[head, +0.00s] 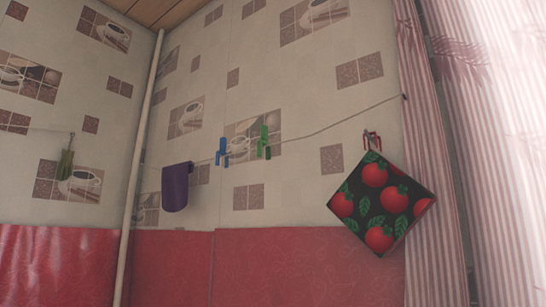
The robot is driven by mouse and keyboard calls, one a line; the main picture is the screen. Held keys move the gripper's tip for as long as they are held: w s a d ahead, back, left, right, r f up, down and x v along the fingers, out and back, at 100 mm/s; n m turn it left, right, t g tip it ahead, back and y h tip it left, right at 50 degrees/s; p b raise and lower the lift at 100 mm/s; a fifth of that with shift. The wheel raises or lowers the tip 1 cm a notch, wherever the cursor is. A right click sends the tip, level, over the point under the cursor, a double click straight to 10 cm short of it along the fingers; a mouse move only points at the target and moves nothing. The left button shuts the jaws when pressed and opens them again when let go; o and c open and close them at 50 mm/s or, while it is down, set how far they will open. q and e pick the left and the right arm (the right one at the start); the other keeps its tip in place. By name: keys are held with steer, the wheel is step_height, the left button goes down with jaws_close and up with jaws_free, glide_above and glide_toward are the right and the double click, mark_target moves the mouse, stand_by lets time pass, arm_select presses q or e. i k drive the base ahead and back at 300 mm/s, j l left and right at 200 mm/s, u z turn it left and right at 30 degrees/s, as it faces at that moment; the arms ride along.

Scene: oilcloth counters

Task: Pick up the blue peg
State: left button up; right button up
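The blue peg (222,152) is clipped on a thin line (320,131) strung across the patterned wall, near the middle of the head view. A green peg (264,142) hangs on the same line just to its right, apart from it. Neither of my grippers shows in the head view.
A purple cloth (176,187) hangs over the line left of the blue peg. A pale vertical pipe (139,170) stands at the left. Pink striped curtains (440,150) cover the right side.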

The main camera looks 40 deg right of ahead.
mark_target(222, 151)
steer(key=z, duration=1.05)
